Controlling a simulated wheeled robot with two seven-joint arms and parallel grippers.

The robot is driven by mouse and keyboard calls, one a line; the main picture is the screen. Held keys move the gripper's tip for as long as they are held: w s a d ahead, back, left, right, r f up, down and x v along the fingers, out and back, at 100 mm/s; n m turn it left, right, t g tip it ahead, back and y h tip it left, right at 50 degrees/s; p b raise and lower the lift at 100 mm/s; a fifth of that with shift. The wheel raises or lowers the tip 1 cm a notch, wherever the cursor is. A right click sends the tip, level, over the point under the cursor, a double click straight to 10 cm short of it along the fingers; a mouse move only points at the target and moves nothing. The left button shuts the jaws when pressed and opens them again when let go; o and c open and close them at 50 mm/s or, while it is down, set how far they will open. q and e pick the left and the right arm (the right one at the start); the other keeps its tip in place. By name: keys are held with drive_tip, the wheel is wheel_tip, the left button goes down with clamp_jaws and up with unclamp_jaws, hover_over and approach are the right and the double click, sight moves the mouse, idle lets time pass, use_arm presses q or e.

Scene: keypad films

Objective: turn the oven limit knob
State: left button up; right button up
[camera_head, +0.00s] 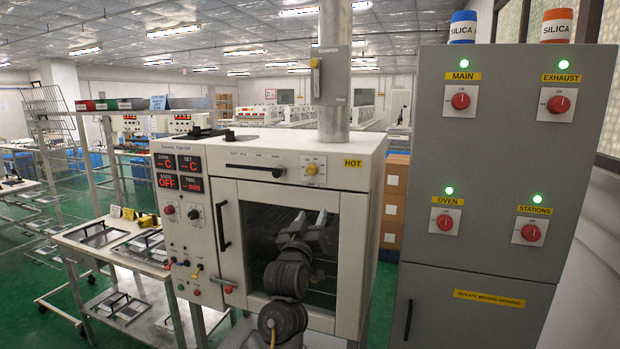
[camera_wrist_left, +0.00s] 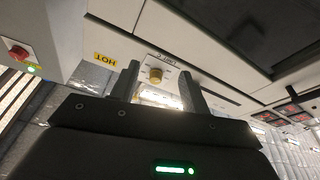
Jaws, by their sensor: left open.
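The limit knob (camera_head: 312,169) is a small yellow knob on a white plate at the upper right of the oven (camera_head: 350,225) front. It also shows in the left wrist view as a gold knob (camera_wrist_left: 155,75) on its plate, between my fingers in the picture. My left gripper (camera_head: 312,222) is in front of the oven window, below the knob in the head view. Its two fingers (camera_wrist_left: 159,69) are apart with nothing held between them. I cannot tell exactly how far they are from the knob. My right gripper is not in view.
A yellow HOT label (camera_head: 352,163) is right of the knob. A black door handle (camera_head: 222,227) sticks out at the left of the window. A grey cabinet (camera_head: 480,230) with red knobs stands close on the right. A cart (camera_head: 95,250) with trays stands left.

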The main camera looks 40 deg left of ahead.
use_arm(q)
drive_tip(key=n+y, duration=0.1)
drive_tip(key=y, duration=0.1)
approach(311, 173)
drive_tip(key=s, duration=0.2)
drive_tip(key=p+x, duration=0.1)
drive_tip(key=x, duration=0.2)
drive_tip(key=p+x, duration=0.2)
drive_tip(key=x, duration=0.1)
drive_tip(key=p+x, duration=0.2)
drive_tip(key=x, duration=0.1)
drive_tip(key=shift+w+d, duration=0.2)
drive_tip(key=shift+w, duration=0.2)
drive_tip(key=shift+w+a+p, duration=0.2)
drive_tip(key=shift+w+p, duration=0.1)
drive_tip(key=shift+w, duration=0.1)
drive_tip(key=shift+c, duration=0.9)
drive_tip(key=shift+d, duration=0.1)
drive_tip(key=c, duration=0.8)
